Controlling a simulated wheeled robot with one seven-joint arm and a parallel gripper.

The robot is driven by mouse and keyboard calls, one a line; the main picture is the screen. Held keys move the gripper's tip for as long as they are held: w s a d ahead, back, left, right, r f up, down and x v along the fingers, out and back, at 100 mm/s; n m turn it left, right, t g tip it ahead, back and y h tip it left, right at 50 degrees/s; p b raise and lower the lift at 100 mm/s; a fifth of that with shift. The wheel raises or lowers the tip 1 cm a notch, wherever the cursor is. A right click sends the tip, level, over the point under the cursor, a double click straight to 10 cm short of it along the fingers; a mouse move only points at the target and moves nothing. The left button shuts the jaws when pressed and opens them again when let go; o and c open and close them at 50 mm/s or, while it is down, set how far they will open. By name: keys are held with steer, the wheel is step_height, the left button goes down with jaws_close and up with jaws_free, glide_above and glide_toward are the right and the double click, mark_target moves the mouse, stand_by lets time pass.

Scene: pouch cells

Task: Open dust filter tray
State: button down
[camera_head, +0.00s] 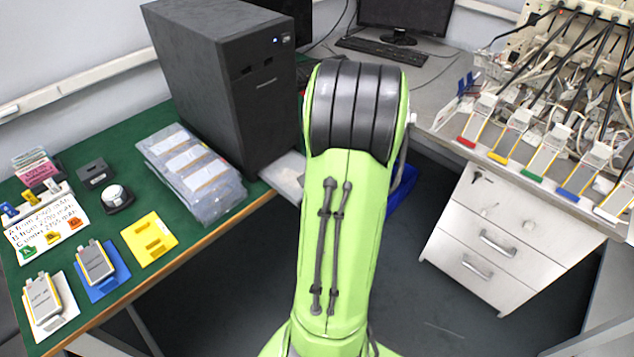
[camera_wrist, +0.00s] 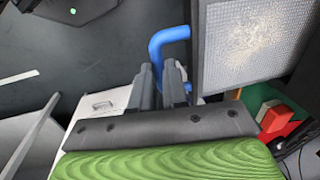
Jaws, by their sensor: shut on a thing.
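The dust filter tray (camera_wrist: 225,70) shows in the wrist view as a dark-framed grey mesh with a pale dust patch. In the head view, a pale flat part of it (camera_head: 285,173) sticks out from the base of the black computer tower (camera_head: 225,75), partly behind my arm. Its blue bent handle (camera_wrist: 166,40) is at the tray's left side in the wrist view. My gripper (camera_wrist: 160,74) is shut on this handle.
The green bench (camera_head: 125,150) holds bagged pouch cells (camera_head: 190,165), a yellow plate (camera_head: 149,239) and small parts. A white drawer cabinet (camera_head: 500,235) stands under the right bench, below a cable rack (camera_head: 560,110). Open floor lies between the benches.

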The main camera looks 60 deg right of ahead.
steer(key=shift+s+a, duration=0.15)
steer(key=shift+s, duration=0.35)
steer(key=c, duration=1.1)
jaws_free()
steer(key=s+r+p, duration=0.1)
steer(key=r+p, duration=0.1)
steer(key=r, duration=0.3)
steer(key=r+p, duration=0.2)
steer(key=r, duration=0.3)
steer(key=s+r+p, duration=0.1)
steer(key=r+p, duration=0.1)
steer(key=r, duration=0.3)
steer(key=shift+s+a+r, duration=0.25)
steer(key=shift+s+r, duration=0.05)
